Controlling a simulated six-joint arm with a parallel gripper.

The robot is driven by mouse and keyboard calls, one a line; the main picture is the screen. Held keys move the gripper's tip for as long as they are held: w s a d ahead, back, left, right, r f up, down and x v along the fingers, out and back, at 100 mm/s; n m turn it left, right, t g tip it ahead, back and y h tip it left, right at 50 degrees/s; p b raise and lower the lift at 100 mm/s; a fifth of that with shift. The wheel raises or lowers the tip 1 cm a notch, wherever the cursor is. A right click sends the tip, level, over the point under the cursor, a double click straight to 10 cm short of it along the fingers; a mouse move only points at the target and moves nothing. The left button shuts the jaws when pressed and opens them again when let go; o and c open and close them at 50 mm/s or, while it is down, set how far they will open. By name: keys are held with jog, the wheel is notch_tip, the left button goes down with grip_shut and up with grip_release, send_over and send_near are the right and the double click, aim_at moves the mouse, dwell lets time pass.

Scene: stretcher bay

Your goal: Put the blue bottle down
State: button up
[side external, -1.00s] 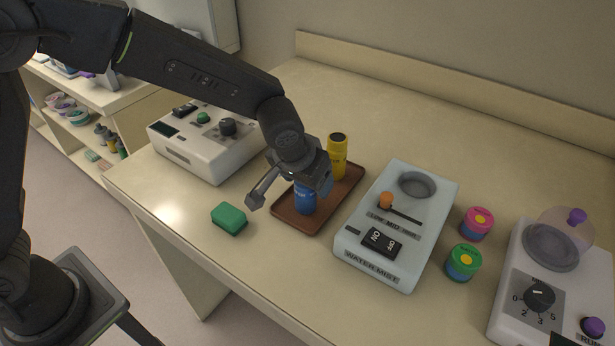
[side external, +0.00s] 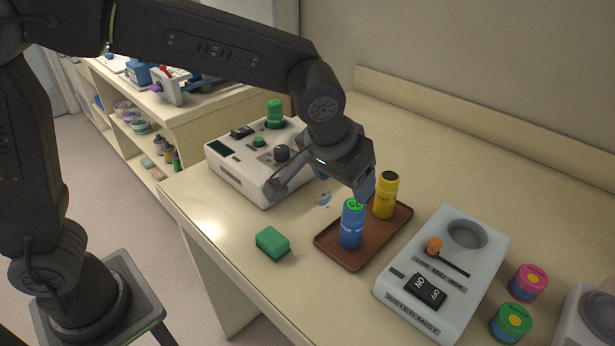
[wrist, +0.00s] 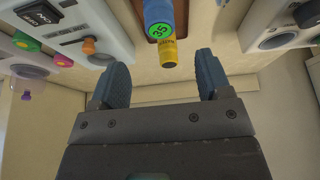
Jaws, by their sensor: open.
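The blue bottle (side external: 351,228), with a green-topped cap, stands upright on the brown tray (side external: 376,247). A yellow bottle (side external: 386,197) stands behind it on the same tray. My gripper (side external: 320,188) is open and empty, above and behind the blue bottle toward the left. One finger hangs near the tops of the two bottles. In the wrist view, my open fingers (wrist: 160,82) have nothing between them. The blue bottle (wrist: 158,10) and the yellow bottle (wrist: 168,52) show beyond the fingertips.
A green block (side external: 272,243) lies left of the tray. The water mist device (side external: 405,296) stands to its right, beside pink (side external: 529,281) and green-lidded (side external: 511,322) jars. A white device holding a green bottle (side external: 274,112) stands back left.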

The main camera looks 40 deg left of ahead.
jog(key=s+a+r, duration=0.5)
jog(key=s+a, duration=0.3)
jog(key=a, duration=0.2)
jog(key=s+a+f+t, duration=0.1)
jog(key=s+a+f, duration=0.1)
jog(key=s+a, duration=0.4)
jog(key=s, duration=0.4)
jog(key=shift+s+a, duration=0.3)
jog(key=shift+s, duration=0.1)
